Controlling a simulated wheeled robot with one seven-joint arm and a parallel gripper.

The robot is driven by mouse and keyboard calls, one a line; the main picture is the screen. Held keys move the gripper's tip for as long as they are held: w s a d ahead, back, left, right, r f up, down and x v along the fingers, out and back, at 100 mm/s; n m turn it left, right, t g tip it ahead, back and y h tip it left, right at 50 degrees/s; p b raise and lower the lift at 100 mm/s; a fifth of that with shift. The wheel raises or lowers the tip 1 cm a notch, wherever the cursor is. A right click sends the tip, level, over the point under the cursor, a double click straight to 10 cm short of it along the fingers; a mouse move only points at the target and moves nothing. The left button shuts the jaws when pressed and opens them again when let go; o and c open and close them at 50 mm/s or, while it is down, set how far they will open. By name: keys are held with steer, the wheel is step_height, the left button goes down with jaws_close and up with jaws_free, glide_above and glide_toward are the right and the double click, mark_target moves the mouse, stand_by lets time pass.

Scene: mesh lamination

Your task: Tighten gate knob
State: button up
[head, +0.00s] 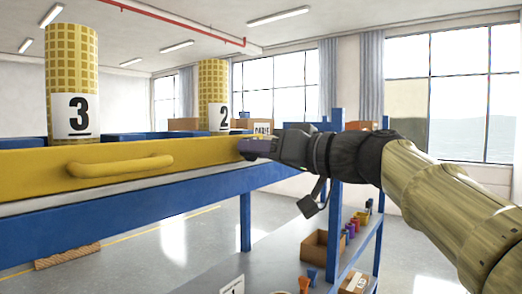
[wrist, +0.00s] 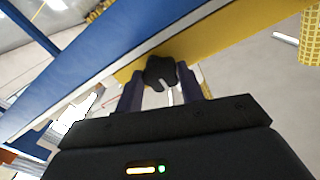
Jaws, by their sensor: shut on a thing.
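The gate knob (wrist: 160,73) is black and lobed, with a pale mark on it, and sits against the yellow gate (wrist: 210,38) in the wrist view. My gripper (wrist: 165,92) has a finger on each side of the knob and is shut on it. In the head view my gripper (head: 245,146) reaches in from the right to the right end of the yellow gate (head: 205,152). The knob is hidden behind my gripper there. A yellow handle (head: 120,166) sits on the gate's front, left of my gripper.
A blue frame (head: 110,212) runs under the gate. Yellow rolls labelled 3 (head: 72,75) and 2 (head: 213,85) stand behind it. Below is a grey shelf (head: 262,262) with a cardboard box (head: 315,250) and small coloured items. Open floor lies at lower left.

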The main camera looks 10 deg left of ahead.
steer(key=shift+m, duration=9)
steer(key=o, duration=1)
